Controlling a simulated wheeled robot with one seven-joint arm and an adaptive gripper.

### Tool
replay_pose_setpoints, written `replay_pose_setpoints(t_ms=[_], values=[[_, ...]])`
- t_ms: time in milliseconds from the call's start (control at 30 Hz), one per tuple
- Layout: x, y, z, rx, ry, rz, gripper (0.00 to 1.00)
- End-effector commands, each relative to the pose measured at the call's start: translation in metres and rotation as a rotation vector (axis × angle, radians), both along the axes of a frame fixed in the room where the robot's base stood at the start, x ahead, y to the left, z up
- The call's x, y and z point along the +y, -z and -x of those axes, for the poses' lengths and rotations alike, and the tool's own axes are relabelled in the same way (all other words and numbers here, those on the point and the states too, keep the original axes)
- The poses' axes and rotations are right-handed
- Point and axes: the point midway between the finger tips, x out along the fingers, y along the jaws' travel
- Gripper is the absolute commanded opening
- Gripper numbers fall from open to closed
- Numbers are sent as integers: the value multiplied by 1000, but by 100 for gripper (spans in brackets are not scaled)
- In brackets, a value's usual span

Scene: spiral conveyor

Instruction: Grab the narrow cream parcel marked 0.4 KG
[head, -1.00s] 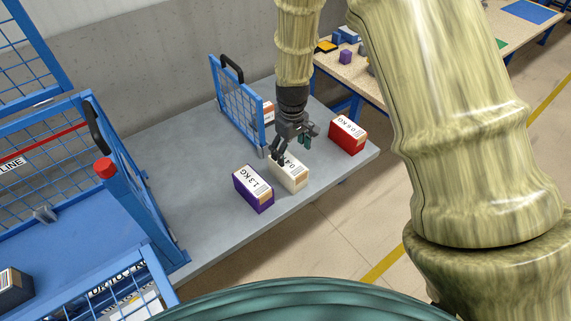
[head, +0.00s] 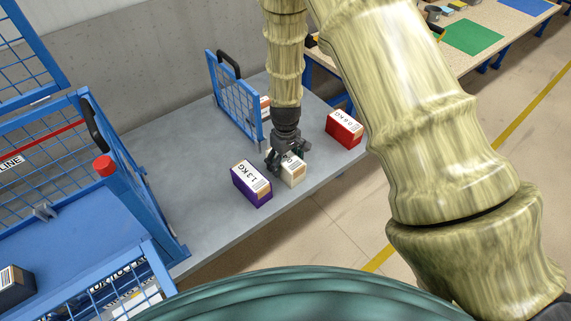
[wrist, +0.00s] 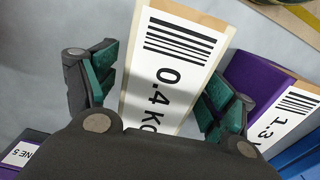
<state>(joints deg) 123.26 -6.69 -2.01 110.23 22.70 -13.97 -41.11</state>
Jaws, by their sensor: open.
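The narrow cream parcel (head: 293,172) lies on the grey table between the purple parcel and the red one. In the wrist view its white label reading 0.4 KG (wrist: 172,75) faces up at me. My gripper (head: 287,158) is right over the parcel and hides part of it in the head view. In the wrist view my gripper (wrist: 165,90) is open, with one green-padded finger on each side of the parcel. A gap shows on the left side; the right finger is close to the parcel's edge. I cannot tell whether it touches.
The purple 1.3 KG parcel (head: 251,184) stands close on the left, near the right finger in the wrist view (wrist: 255,80). The red 0.6 KG parcel (head: 344,130) is to the right. A blue mesh panel (head: 236,100) stands behind. The table's left part (head: 185,165) is clear.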

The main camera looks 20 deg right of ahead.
Motion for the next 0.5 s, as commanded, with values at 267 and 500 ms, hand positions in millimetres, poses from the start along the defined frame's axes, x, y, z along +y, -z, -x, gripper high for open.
replay_pose_setpoints(t_ms=[267,500], values=[[0,20,0,0,0,-1,83],[0,21,0,0,0,0,83]])
